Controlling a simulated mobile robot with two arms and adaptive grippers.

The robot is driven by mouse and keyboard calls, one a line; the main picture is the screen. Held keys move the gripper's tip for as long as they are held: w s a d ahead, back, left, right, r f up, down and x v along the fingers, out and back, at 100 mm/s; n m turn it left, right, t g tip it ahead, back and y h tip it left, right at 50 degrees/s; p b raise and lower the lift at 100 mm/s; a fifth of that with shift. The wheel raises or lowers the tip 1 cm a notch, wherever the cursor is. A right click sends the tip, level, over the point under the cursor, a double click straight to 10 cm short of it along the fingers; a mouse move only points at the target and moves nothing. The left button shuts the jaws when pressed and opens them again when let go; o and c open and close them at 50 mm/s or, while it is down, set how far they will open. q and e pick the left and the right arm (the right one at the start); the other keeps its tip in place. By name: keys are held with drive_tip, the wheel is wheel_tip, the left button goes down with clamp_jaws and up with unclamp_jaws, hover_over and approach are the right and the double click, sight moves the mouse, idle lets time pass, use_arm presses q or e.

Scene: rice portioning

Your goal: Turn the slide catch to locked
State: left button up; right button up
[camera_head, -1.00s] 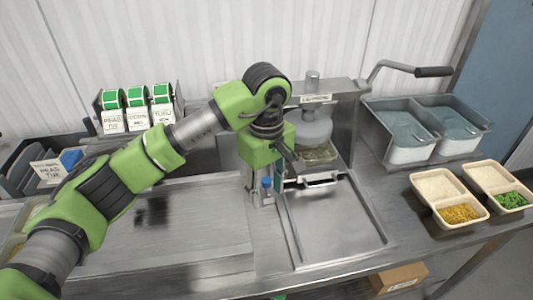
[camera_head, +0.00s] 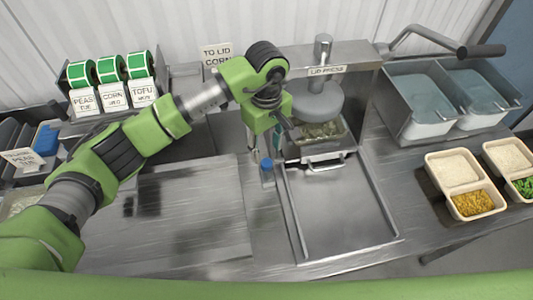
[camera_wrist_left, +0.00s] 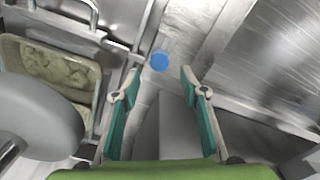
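The slide catch shows a blue knob (camera_head: 267,165) on the steel top, just left of the slide tray (camera_head: 345,215). The knob also shows in the left wrist view (camera_wrist_left: 159,61), beyond and roughly between the fingertips. My left gripper (camera_head: 264,147) is above and behind the knob in the head view. In the left wrist view the left gripper (camera_wrist_left: 160,80) is open, its two teal-padded fingers wide apart with nothing between them. I cannot tell the catch's locked or unlocked position. My right gripper is not in view.
The lid press (camera_head: 318,103) stands over a filled tray (camera_head: 322,143) with a metal handle. Its lever (camera_head: 440,40) reaches right. Two bins (camera_head: 415,120) and portion trays (camera_head: 455,168) stand right; label rolls (camera_head: 110,68) stand left. The steel top at left is clear.

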sight(267, 162)
use_arm(q)
wheel_tip(267, 162, down, 4)
drive_tip(key=shift+f+p, duration=0.25)
drive_tip(key=shift+p, duration=0.5)
drive_tip(key=shift+f, duration=0.8)
drive_tip(key=c, duration=1.1)
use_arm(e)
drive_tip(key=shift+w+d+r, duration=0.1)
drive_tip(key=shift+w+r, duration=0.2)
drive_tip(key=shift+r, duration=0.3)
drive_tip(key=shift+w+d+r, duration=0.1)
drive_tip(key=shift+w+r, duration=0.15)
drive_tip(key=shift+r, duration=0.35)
